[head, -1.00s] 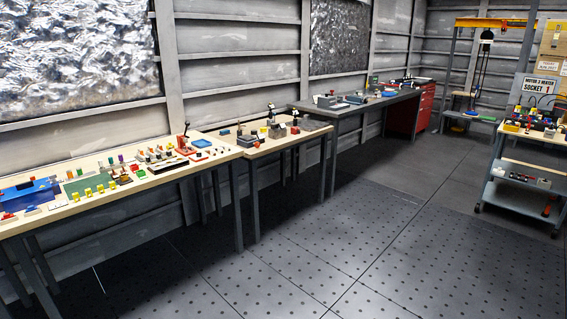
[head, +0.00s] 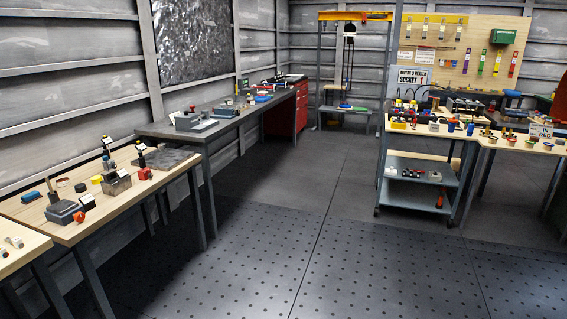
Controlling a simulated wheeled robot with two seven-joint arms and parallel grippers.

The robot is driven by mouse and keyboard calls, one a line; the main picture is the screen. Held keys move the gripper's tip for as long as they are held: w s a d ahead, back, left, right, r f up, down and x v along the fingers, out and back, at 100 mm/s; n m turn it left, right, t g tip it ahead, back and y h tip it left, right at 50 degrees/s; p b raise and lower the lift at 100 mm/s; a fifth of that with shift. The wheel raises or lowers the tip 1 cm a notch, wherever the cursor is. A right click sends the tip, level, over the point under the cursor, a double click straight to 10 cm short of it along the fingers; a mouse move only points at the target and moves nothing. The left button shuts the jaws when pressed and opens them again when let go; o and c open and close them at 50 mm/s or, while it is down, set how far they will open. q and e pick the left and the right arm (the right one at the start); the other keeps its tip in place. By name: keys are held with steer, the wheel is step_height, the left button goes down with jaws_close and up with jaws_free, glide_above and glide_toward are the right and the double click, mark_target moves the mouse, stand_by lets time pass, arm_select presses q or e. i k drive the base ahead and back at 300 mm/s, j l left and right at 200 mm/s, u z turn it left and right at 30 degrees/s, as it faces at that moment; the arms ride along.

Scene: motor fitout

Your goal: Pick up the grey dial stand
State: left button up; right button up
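Several small grey pieces sit on a wooden-topped bench (head: 115,215) at the left. An upright stand with a dark post (head: 109,160) rises by a grey-brown block (head: 117,186). A second dark upright piece with a red base (head: 145,173) stands to its right. A dark grey box (head: 62,212) with a red knob lies nearer. At this size I cannot tell for sure which is the grey dial stand. Neither of my grippers shows in the head view.
A flat grey plate (head: 165,159) lies at the bench's far end. A dark long bench (head: 235,118) runs along the wall behind. A grey cart (head: 415,187) and a wooden table (head: 525,148) stand at right. The dotted floor (head: 300,270) between is clear.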

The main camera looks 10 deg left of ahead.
mark_target(106, 141)
steer(key=i+u, duration=0.2)
steer(key=i, duration=0.4)
steer(key=i+l+u, duration=0.2)
steer(key=i, duration=0.35)
steer(key=i+l+u, duration=0.2)
steer(key=i, duration=0.4)
